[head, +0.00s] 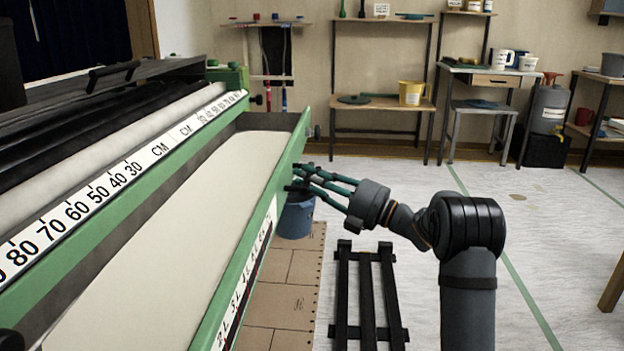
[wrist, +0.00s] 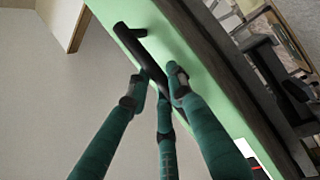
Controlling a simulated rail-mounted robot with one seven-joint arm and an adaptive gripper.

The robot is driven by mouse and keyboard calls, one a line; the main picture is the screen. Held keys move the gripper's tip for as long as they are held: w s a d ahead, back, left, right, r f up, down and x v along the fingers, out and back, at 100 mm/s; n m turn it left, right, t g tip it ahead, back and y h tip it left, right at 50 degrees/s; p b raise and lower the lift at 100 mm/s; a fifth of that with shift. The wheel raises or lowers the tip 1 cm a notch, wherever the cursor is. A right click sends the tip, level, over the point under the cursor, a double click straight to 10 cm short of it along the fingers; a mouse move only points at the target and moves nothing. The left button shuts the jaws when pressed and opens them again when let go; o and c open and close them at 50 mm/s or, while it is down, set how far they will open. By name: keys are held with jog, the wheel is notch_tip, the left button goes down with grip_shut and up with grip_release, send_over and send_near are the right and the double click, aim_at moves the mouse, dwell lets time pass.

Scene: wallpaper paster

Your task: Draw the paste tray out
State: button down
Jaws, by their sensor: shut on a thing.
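The paste tray (head: 170,215) is a long tray with a pale inside and a green front wall (head: 262,205) that carries a printed scale. In the head view it stands out from the green-framed machine, and its pale inside is open to view. My gripper (head: 300,178) is at the outer face of the front wall, near its far end. In the wrist view a black bar handle (wrist: 145,55) is fixed to the green wall. The green fingers of my gripper (wrist: 160,90) are shut on this handle. In the head view the handle is mostly hidden behind the fingers.
The machine's ruler strip (head: 75,210) and rollers lie left of the tray. A blue bucket (head: 296,217) stands on the floor below my gripper, beside brown cardboard (head: 285,300). A black slatted rack (head: 368,295) lies to the right. Shelves line the back wall; the floor between is open.

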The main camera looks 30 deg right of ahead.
jog(key=c, duration=1.5)
grip_release()
jog(key=v, duration=1.2)
